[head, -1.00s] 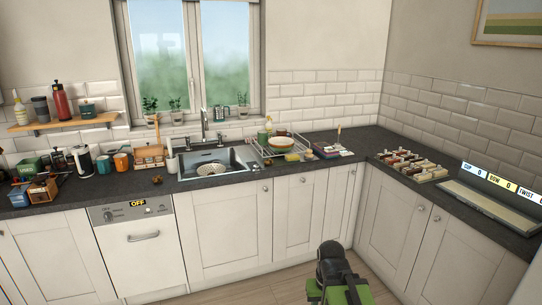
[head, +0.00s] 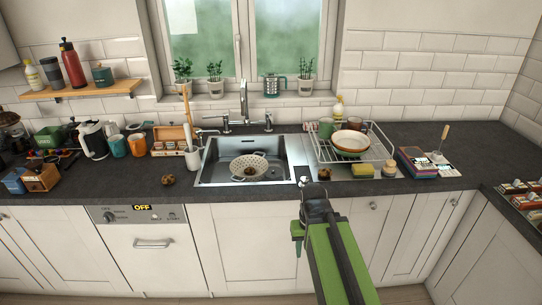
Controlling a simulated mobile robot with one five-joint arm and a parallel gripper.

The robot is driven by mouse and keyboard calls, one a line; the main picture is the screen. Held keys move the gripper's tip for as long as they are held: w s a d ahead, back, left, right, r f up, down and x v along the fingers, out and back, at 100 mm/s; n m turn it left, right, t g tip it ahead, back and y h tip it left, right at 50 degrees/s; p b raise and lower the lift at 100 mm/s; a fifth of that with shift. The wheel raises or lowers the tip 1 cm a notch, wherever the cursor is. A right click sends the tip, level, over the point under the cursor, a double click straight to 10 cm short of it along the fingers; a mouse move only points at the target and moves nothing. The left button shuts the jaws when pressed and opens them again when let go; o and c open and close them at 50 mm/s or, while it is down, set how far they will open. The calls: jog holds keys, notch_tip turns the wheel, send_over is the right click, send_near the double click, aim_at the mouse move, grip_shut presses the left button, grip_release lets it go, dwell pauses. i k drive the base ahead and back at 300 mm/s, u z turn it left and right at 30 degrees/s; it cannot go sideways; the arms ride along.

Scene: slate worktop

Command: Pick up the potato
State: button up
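A small brown lump (head: 168,180), which looks like a potato, lies on the dark worktop left of the sink, near the front edge. A similar brown lump (head: 324,174) sits right of the sink, just beyond my arm's end. A pale colander (head: 263,159) stands in the sink with something brown (head: 250,171) in it. I cannot tell for sure which lumps are potatoes. My gripper (head: 305,183) is over the worktop's front edge by the sink's right side, apart from the left lump. Its fingers are too small to read, and no held object is clear.
The steel sink (head: 208,176) has a tall tap (head: 243,102) behind it. A wire dish rack (head: 382,150) with bowls (head: 350,140) and a yellow sponge (head: 362,171) stand to the right. A kettle (head: 93,140) and mugs stand left. The worktop's front strip left of the sink is mostly clear.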

aim_at(325, 172)
jog(key=u, duration=0.55)
jog(key=i, duration=0.85)
jog(key=u, duration=0.5)
jog(key=k, duration=0.75)
jog(key=u, duration=0.2)
jog(key=i, duration=0.8)
jog(key=z, duration=0.1)
